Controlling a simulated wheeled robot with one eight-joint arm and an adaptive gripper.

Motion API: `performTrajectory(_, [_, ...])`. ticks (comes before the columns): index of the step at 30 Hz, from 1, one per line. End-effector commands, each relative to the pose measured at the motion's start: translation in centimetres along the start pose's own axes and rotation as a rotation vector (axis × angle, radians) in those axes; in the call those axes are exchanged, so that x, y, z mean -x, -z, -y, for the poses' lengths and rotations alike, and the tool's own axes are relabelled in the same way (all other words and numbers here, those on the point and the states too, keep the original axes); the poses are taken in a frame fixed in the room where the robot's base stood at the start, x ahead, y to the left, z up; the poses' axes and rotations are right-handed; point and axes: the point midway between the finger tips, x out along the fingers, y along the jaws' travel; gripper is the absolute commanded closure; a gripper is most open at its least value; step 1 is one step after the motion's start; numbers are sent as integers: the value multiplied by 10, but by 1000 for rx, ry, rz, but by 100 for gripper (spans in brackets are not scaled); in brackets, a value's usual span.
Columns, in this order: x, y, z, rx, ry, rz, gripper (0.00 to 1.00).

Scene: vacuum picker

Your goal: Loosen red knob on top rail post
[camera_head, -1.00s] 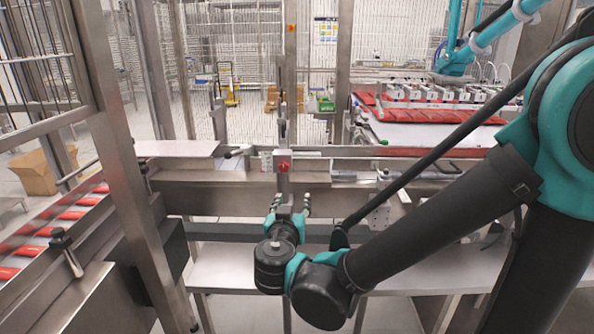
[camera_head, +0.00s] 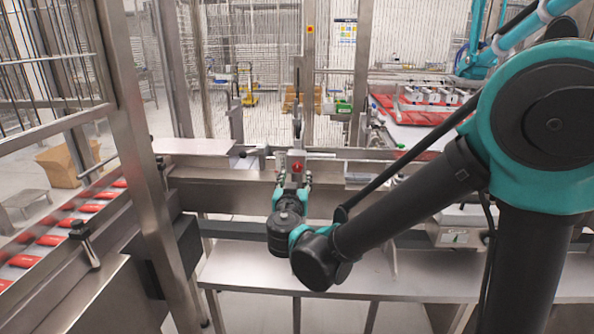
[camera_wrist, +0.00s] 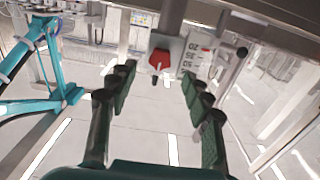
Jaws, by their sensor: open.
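The red knob (camera_head: 297,167) sits on the front of a grey upright post (camera_head: 297,135) on the top rail (camera_head: 235,176). In the wrist view the red knob (camera_wrist: 159,59) is a faceted red piece on a pale block, seen beyond and slightly above the fingertips. My gripper (camera_head: 292,180) is just below and in front of the knob in the head view. In the wrist view my gripper (camera_wrist: 158,82) has its dark green padded fingers spread apart, with nothing between them. The fingers appear apart from the knob.
A label plate with printed numbers (camera_wrist: 199,56) is right of the knob in the wrist view. A black ball-ended lever (camera_wrist: 241,52) is farther right. A steel frame post (camera_head: 140,150) and a conveyor with red packs (camera_head: 65,222) stand at the left.

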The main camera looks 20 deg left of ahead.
Motion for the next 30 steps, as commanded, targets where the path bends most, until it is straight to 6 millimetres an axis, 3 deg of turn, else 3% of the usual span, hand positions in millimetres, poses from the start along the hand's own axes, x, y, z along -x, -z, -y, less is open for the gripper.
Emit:
performTrajectory(3, [-23,0,-1,0,-4,0,50])
performTrajectory(9, [-48,0,0,0,-1,0,50])
performTrajectory(22, [-57,0,0,0,0,0,50])
performTrajectory(30, [-57,0,0,0,0,0,82])
